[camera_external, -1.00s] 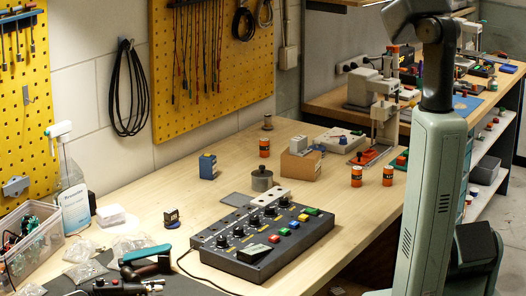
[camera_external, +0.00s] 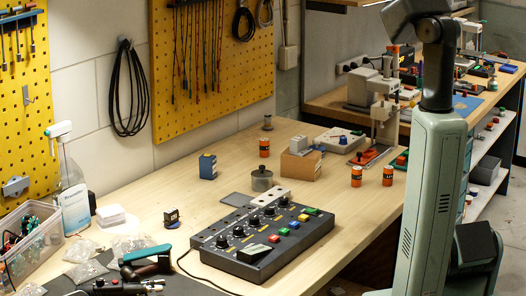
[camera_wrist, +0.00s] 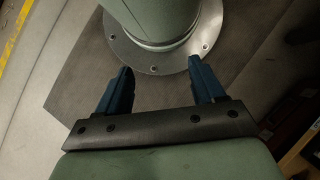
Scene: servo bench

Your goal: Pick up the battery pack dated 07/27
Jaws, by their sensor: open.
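One (camera_external: 264,147) stands toward the back, and a pair, left (camera_external: 356,176) and right (camera_external: 388,175), stands near the right edge. Their printing is too small to read, so I cannot tell which is dated 07/27. My gripper (camera_wrist: 162,88) shows in the wrist view with its two blue fingers apart and nothing between them. It is over my own base and the floor, away from the bench; its fingers are not seen in the external view.
A dark control box (camera_external: 262,246) with knobs and coloured buttons fills the front of the wooden bench (camera_external: 160,205). A blue box (camera_external: 208,166), a metal cylinder (camera_external: 262,180) and a brown box (camera_external: 300,164) stand behind it. A press-like stand (camera_external: 384,125) rises behind the pair of cylinders.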

